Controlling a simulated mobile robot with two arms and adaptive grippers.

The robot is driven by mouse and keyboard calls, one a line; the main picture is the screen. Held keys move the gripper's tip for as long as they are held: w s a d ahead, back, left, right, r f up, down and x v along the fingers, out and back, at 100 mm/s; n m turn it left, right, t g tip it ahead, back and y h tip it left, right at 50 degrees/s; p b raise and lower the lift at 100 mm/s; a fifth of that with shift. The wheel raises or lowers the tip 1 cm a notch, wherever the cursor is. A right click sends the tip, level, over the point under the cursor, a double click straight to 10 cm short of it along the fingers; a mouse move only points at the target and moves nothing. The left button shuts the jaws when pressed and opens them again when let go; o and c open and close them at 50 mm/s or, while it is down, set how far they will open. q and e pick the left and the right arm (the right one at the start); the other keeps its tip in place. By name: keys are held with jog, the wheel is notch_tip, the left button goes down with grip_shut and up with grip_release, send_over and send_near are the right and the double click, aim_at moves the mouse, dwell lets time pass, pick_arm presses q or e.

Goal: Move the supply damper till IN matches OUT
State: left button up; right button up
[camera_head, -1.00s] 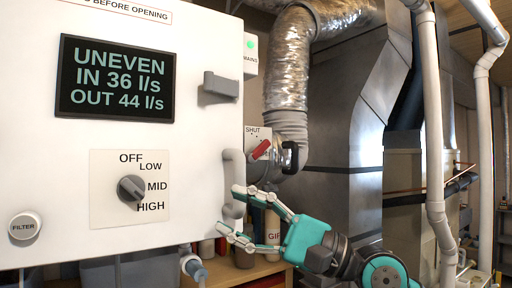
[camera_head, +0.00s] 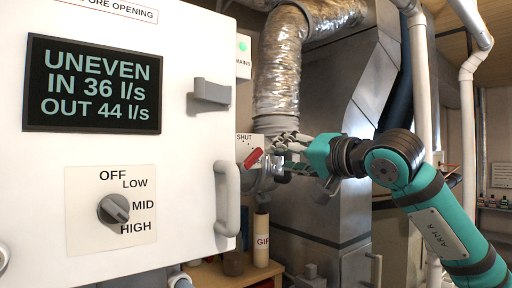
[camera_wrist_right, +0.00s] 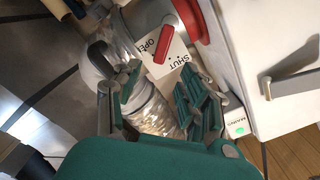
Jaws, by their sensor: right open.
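The supply damper sits on the duct below the silver flexible hose. Its red pointer (camera_head: 253,158) lies tilted over a white plate (camera_head: 243,145) marked SHUT. In the right wrist view the red pointer (camera_wrist_right: 165,48) and the plate, marked SHUT and OPEN, show above the fingers, with a dark curved handle (camera_wrist_right: 101,56) to the left. My right gripper (camera_head: 288,146) is open in front of the damper; its fingers (camera_wrist_right: 165,95) are apart, and I see nothing clearly held. In the head view the gripper hides the handle. The display (camera_head: 92,84) reads UNEVEN, IN 36 l/s, OUT 44 l/s.
The white cabinet front has a grey latch (camera_head: 211,92), a pale door handle (camera_head: 227,198) near the damper, and a speed knob (camera_head: 113,209). A wooden shelf with a bottle (camera_head: 261,239) lies below. White pipes stand at the right.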

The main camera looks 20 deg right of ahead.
aim_at(258, 155)
jog(key=p+x, duration=0.4)
jog(key=x, duration=0.5)
jog(key=shift+w+a+r, duration=0.1)
jog(key=shift+w+a, duration=0.15)
jog(key=shift+w, duration=0.3)
jog(key=shift+s, duration=0.1)
grip_shut()
